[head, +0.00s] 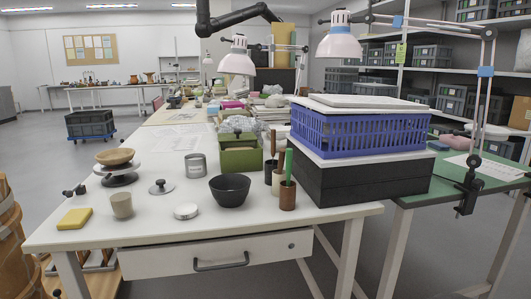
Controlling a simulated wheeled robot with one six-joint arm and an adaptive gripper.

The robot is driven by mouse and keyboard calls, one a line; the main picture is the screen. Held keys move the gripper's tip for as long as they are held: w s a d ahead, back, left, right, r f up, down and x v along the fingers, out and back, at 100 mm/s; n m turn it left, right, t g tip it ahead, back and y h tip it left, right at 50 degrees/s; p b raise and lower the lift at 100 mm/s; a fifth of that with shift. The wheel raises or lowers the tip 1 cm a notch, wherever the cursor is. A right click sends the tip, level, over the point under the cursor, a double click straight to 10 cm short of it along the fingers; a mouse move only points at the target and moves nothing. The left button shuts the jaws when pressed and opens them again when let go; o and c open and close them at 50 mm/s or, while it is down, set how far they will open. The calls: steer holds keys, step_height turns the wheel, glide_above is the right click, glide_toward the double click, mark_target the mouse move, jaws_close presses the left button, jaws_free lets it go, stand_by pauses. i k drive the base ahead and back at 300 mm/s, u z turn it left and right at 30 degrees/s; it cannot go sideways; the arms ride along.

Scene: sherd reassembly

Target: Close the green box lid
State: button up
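The green box (241,160) stands on the white table, behind the black bowl and right of the grey tin. Its front wall faces me. A green panel (238,138) rises at its back above the front wall and looks like the lid standing open; its exact angle is hard to tell. Crumpled greyish wrapping shows just above and behind this panel. The inside of the box is mostly hidden. A black jointed arm, probably mine, crosses the top of the head view, well above the box. My gripper is not visible.
A black bowl (230,190) stands in front of the box, a grey tin (195,165) to its left. Tool holders (288,195) and a blue crate (360,132) on black boxes crowd the right. Two white lamps (338,45) hang above. Papers (175,140) lie at left.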

mark_target(237, 133)
steer(key=u, duration=0.6)
steer(key=i, duration=0.25)
steer(key=u, duration=0.05)
